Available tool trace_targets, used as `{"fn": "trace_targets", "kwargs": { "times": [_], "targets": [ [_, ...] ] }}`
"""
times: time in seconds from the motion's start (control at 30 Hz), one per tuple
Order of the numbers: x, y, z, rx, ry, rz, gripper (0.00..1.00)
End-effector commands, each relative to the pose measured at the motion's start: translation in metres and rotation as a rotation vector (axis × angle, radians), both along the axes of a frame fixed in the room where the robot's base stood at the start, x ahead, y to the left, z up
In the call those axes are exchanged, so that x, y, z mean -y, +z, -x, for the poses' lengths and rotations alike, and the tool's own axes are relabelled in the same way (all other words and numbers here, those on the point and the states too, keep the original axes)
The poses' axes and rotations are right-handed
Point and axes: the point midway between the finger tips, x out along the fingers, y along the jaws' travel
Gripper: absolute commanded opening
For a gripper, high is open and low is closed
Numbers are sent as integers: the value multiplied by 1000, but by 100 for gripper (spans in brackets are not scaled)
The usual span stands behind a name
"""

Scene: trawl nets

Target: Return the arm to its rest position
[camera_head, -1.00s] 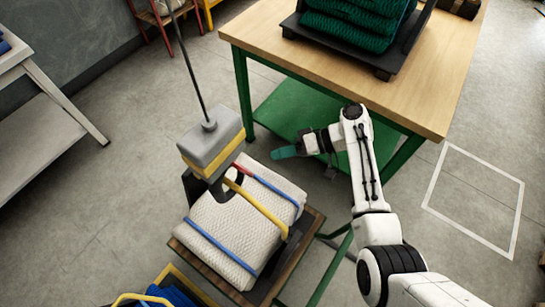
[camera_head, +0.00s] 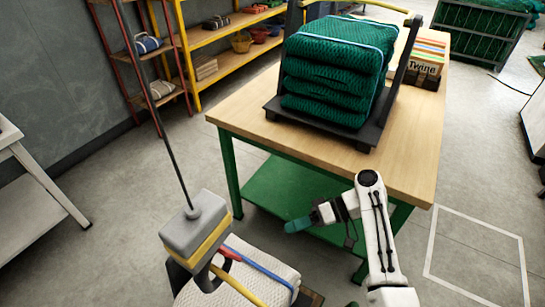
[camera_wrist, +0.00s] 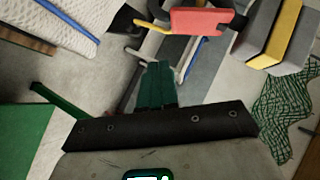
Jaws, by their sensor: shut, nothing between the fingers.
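My white arm bends in front of the wooden table in the head view. My gripper (camera_head: 298,225) has green fingertips and points left, apart from the things around it. The wrist view shows the green fingers (camera_wrist: 158,84) pressed together with nothing between them. Below and left of it in the head view is a white net bundle (camera_head: 245,278) with a blue strap, partly cut off by the frame. Over its left side hangs a grey and yellow block (camera_head: 196,226) on a dark cable.
A wooden table (camera_head: 262,118) with green legs and a green lower shelf (camera_head: 285,196) stands close behind my arm. Stacked green nets (camera_head: 335,68) sit in a black cradle on it, beside a twine box (camera_head: 425,62). A grey bench (camera_head: 35,180) is at left.

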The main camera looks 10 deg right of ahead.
Motion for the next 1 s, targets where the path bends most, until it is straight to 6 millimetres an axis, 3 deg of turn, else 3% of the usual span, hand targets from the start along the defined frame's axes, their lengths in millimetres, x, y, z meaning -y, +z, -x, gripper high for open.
{"fn": "trace_targets", "kwargs": {
  "times": [0.17,0.27,0.43,0.6,0.8,1.0],
  "targets": [
    [0,-5,5,-8,-2,15,0],
    [3,-23,23,-41,-10,85,0],
    [18,-68,87,-130,-51,324,0],
    [43,-91,162,-205,-125,596,0],
    [77,-79,244,-246,-241,882,0],
    [103,-47,298,-251,-347,1066,0]
  ]
}}
